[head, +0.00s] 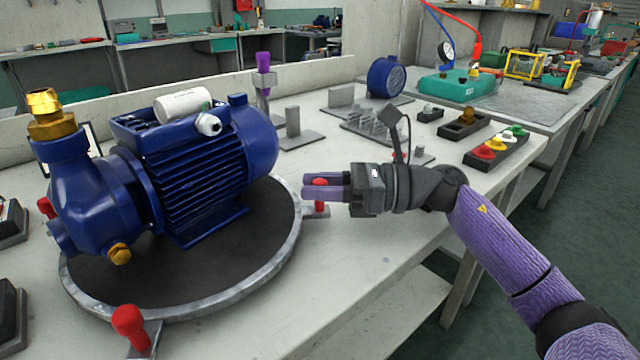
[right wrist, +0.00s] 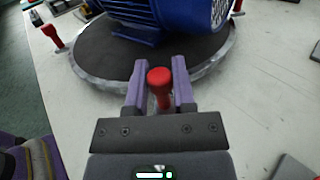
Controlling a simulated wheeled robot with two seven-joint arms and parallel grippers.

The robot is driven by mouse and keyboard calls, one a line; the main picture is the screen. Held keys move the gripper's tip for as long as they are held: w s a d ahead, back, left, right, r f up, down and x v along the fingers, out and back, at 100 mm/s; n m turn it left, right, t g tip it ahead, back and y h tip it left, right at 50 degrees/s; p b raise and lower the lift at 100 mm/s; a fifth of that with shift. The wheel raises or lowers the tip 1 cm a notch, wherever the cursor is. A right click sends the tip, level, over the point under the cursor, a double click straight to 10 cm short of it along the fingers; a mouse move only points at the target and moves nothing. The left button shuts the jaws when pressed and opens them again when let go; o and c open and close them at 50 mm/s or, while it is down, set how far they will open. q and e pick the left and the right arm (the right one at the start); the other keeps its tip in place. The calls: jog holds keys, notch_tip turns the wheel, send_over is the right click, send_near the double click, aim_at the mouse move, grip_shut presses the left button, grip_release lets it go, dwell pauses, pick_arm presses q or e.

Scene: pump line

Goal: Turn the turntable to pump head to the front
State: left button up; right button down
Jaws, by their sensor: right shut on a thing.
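The turntable (head: 283,245) is a round dark disc with a grey metal rim on the bench. A blue pump with a finned motor (head: 205,160) stands on it. The pump head (head: 85,200), with brass fittings, points to the left in the head view. My right gripper (head: 312,190) is at the turntable's right edge, its purple fingers shut on a red handle (head: 320,207). The handle's red top (right wrist: 160,76) shows between the fingers in the right wrist view. Another red handle (head: 130,322) stands at the front rim. My left gripper is not in view.
A third red handle (head: 45,207) is at the far left. Behind, a blue round part (head: 386,77), grey fixtures (head: 375,125) and a tray of coloured knobs (head: 497,148) stand on the bench. The bench in front of my right gripper is clear.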

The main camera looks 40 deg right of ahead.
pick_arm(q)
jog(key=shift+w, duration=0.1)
pick_arm(e)
jog(key=shift+c, duration=2.3)
grip_release()
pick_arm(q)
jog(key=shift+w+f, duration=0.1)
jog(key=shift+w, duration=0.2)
pick_arm(e)
jog(key=shift+s+d, duration=0.15)
jog(key=shift+d, duration=0.1)
jog(key=p+v, duration=0.3)
jog(key=v, duration=0.6)
jog(key=shift+a, duration=0.1)
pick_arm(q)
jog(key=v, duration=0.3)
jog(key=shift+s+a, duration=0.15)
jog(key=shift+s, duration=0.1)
pick_arm(e)
jog(key=shift+s+d, duration=0.15)
jog(key=shift+d, duration=0.05)
